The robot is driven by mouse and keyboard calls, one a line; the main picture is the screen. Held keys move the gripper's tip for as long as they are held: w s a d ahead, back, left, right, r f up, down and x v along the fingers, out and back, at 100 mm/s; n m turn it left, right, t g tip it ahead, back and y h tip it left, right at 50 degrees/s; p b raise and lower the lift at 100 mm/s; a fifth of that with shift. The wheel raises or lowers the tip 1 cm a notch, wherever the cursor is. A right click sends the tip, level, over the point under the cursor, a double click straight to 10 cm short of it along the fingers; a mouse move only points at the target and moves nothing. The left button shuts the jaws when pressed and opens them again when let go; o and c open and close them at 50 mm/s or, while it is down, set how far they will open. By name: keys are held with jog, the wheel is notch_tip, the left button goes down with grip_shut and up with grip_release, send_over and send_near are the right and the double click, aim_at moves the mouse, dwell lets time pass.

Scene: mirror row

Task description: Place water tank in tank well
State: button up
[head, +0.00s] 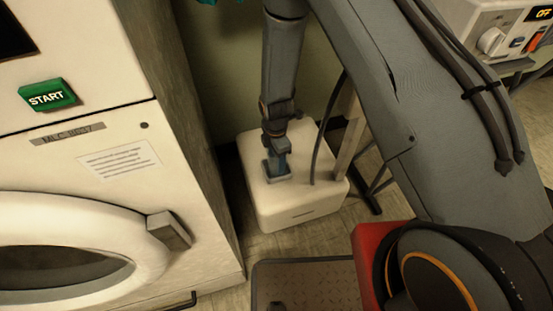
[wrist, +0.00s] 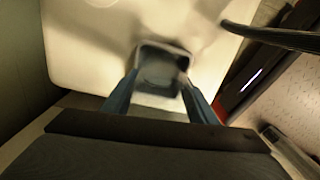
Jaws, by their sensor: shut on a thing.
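A white box-shaped unit (head: 300,205) stands on the floor between the washing machine and a table leg. A small grey square-rimmed fitting (head: 281,180) is on its top; I take it as the tank well. My gripper (head: 278,163) points down at this fitting, its blue fingers at the rim. In the wrist view, the fingers (wrist: 162,88) are on both sides of a small grey-blue squarish thing with a dark rim, which seems to be the water tank (wrist: 160,68). The fingers hide much of it. How deep it sits in the fitting I cannot tell.
A white washing machine (head: 95,150) with a green START button (head: 47,95) stands close at the left. A dark cable (head: 322,130) and a pale post (head: 347,140) are close at the right. A dark mat (head: 310,285) lies in front.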

jog(key=shift+f, duration=0.15)
jog(key=o, duration=1.1)
jog(key=s+d+r+m+p, duration=0.1)
jog(key=s+r+m, duration=0.25)
jog(key=r, duration=1.25)
jog(key=s+d+r+m+p, duration=0.1)
jog(key=s+d+r+m, duration=0.3)
jog(key=r, duration=1.1)
jog(key=s+d+r+m, duration=0.1)
jog(key=s+r+m, duration=0.3)
jog(key=s, duration=0.1)
jog(key=s+d+r+m, duration=0.1)
jog(key=s+r+m, duration=0.3)
jog(key=s+r, duration=0.1)
jog(key=s+d+r+m, duration=0.1)
jog(key=s+r+m, duration=0.3)
jog(key=s, duration=0.1)
jog(key=shift+s+r+y, duration=0.1)
jog(key=shift+r+y, duration=0.05)
jog(key=shift+y, duration=0.15)
